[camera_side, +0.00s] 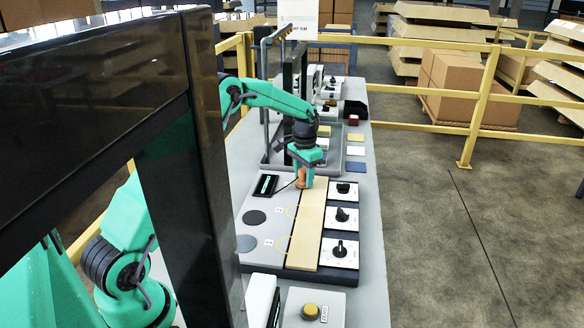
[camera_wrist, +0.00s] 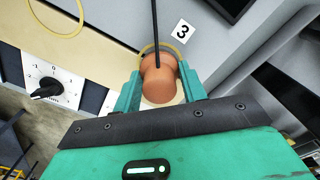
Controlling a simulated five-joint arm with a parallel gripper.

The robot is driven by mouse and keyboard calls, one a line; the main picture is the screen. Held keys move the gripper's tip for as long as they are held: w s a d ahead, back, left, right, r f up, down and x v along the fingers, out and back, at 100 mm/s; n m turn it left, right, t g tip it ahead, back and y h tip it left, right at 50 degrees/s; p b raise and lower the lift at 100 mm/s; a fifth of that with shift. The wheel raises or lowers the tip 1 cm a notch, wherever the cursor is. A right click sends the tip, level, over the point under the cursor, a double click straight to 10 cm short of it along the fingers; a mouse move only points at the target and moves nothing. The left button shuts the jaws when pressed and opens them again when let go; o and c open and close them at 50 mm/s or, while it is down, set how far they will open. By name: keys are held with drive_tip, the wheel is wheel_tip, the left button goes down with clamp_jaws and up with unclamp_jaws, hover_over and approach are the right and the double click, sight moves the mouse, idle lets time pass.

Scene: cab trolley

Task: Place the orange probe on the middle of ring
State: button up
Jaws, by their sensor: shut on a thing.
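The orange probe (camera_side: 301,181) is between the jaws of my gripper (camera_side: 305,173), at the far end of the tan strip (camera_side: 307,225). In the wrist view the probe (camera_wrist: 159,85) is held between the two green fingers of my gripper (camera_wrist: 160,88), with a black cable running up from it. A yellow ring (camera_wrist: 160,46) beside the label 3 (camera_wrist: 182,31) shows partly behind the probe; the probe hides the rest. Another yellow ring (camera_wrist: 55,18) is at the upper left. The side view shows yellow rings (camera_side: 288,246) along the strip. Whether the probe touches the surface is unclear.
White dial panels with black knobs (camera_side: 341,250) line the right of the strip. A black box (camera_side: 265,185) stands near the probe. A dark post (camera_side: 200,150) blocks part of the side view.

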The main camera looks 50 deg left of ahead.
sight(304, 169)
drive_tip(key=shift+f, duration=0.2)
drive_tip(key=o, duration=1.1)
wheel_tip(304, 169, up, 12)
drive_tip(key=shift+f, duration=0.2)
drive_tip(key=shift+r, duration=0.3)
idle(0.3)
